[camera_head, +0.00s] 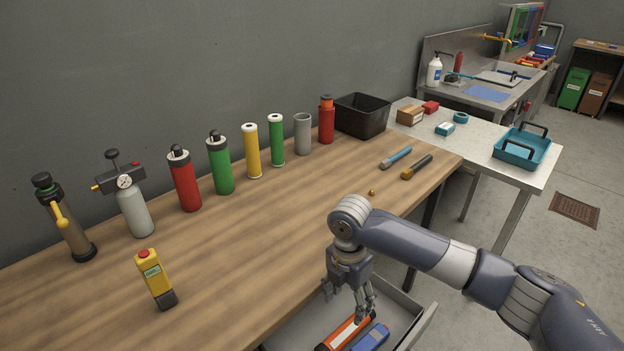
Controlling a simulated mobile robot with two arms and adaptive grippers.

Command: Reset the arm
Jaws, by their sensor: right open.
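My right arm comes in from the right. My right gripper (362,306) points down over the open grey drawer (398,318) below the front edge of the wooden bench (240,258). Its fingers are apart, just above or beside an orange tool (347,331) in the drawer; I cannot tell if they touch it. A blue item (372,338) lies beside the orange one. Both are partly cut off by the lower edge of the view. My left gripper is not in view.
Bottles and cylinders, including a red bottle (184,181), line the back of the bench. A black bin (361,116) is at the far end. A side table holds a teal tray (521,148). The bench middle is mostly clear.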

